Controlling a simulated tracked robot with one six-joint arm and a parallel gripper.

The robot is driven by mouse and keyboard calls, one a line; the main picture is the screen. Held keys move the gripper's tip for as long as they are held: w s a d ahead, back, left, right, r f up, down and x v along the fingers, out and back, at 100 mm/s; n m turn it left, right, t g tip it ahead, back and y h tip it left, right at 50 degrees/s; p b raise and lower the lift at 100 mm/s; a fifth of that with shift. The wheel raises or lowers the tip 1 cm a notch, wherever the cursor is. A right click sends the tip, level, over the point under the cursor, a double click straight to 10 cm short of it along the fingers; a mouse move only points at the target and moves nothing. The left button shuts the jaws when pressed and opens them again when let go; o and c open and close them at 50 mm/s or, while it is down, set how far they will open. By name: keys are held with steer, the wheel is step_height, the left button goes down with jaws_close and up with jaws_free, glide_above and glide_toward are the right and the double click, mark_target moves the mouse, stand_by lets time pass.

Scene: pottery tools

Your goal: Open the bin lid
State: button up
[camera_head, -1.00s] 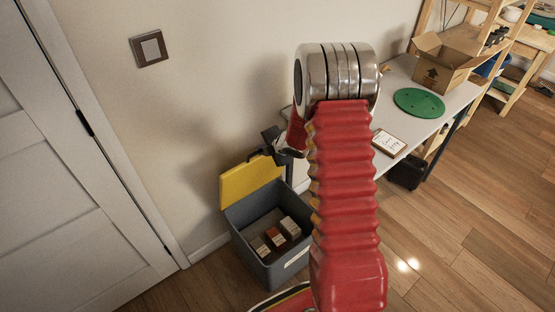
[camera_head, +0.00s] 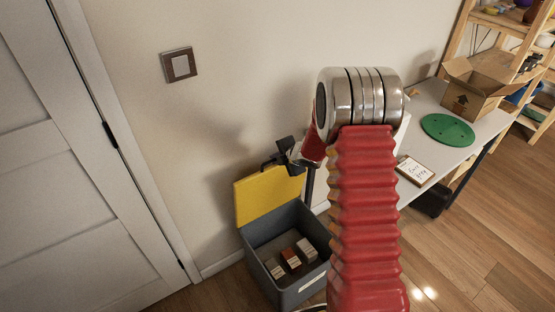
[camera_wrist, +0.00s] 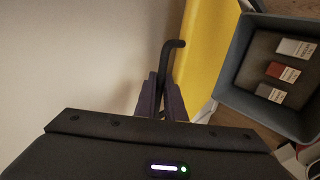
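The grey bin (camera_head: 302,289) stands on the floor by the wall. Its yellow lid (camera_head: 268,195) is raised and stands open behind the bin's mouth, near the wall. In the wrist view the lid (camera_wrist: 205,45) fills the upper middle, with the open bin (camera_wrist: 236,88) to its right. A dark bent handle (camera_wrist: 171,48) runs beside the lid. My gripper (camera_wrist: 164,85) appears shut on this handle; the exact contact is hard to see. In the head view my gripper (camera_head: 284,155) is at the lid's top edge, partly hidden by my arm.
Several small boxes (camera_head: 290,258) lie inside the bin. A white door (camera_head: 75,190) is at left. A white table (camera_head: 465,140) at right holds a cardboard box (camera_head: 477,92), a green disc (camera_head: 447,129) and a note card (camera_head: 414,170). Wooden floor (camera_head: 470,240) is free at lower right.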

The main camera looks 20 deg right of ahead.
steer(key=shift+o, duration=1.3)
steer(key=shift+s+d+f, duration=0.3)
steer(key=shift+f, duration=0.05)
steer(key=v, duration=1.3)
steer(key=shift+a+r, duration=0.15)
steer(key=shift+r, duration=0.4)
